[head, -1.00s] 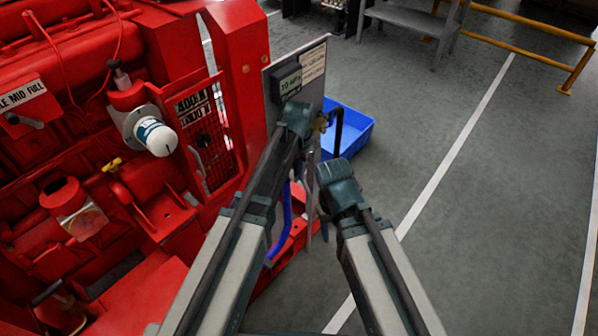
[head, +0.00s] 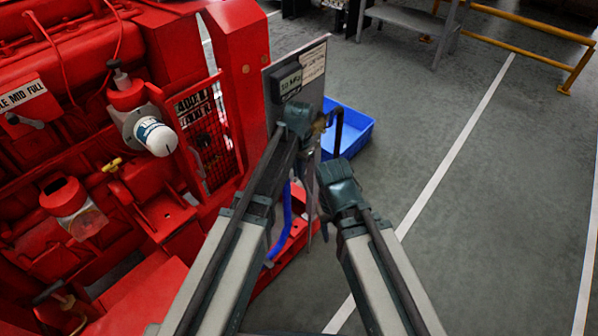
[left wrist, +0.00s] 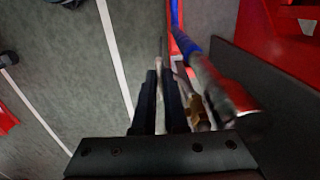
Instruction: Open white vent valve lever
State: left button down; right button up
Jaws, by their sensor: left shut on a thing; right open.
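My left gripper (left wrist: 161,74) is shut on a thin whitish lever (left wrist: 160,108), which shows between its two dark fingers in the left wrist view. In the head view my left wrist is beside the upright panel, near a brass part (head: 321,122). The lever is mostly hidden there by my arms. My right gripper (head: 322,222) is lower, pointing down and apart from the panel. Its fingers are small and partly hidden.
The red pumpset (head: 100,170) fills the left. A grey panel (head: 312,88) with signs stands at its end. A blue bin (head: 350,130) sits on the floor behind my grippers. A blue hose (head: 284,225) runs below. Open floor (head: 480,190) lies to the right.

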pick_arm(q)
jog(key=shift+s+a+f+t+h+b, duration=0.1)
jog(key=shift+s+f+t+h+b, duration=0.2)
jog(key=shift+f+t+b, duration=0.15)
jog(key=shift+w, duration=0.2)
jog(key=c, duration=1)
grip_release()
jog(key=shift+o, duration=0.2)
jog(key=shift+r, duration=0.1)
